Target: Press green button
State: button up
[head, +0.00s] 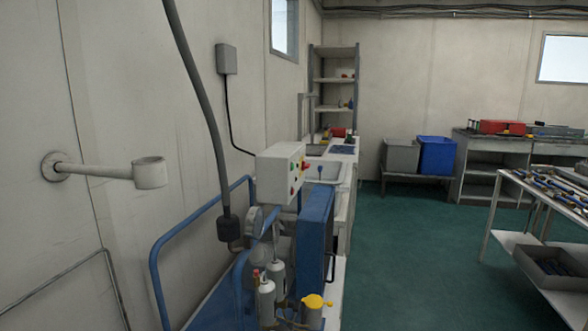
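A pale grey control box (275,175) stands above the blue-framed air unit, left of the middle in the head view. Its right-hand face carries several small coloured knobs or buttons, seen at a steep angle. A small green spot, which looks like the green button (293,190), is low on that face. A larger red knob (305,167) sticks out higher up at the right edge. The details of the face are too small to tell apart. My gripper is not in view.
A thick grey hose (195,95) hangs in front of the wall, left of the box. A blue rail (190,225), small cylinders (267,300) and a yellow-capped part (315,301) surround the unit. Green floor (420,260) is open to the right, before a tool table (540,270).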

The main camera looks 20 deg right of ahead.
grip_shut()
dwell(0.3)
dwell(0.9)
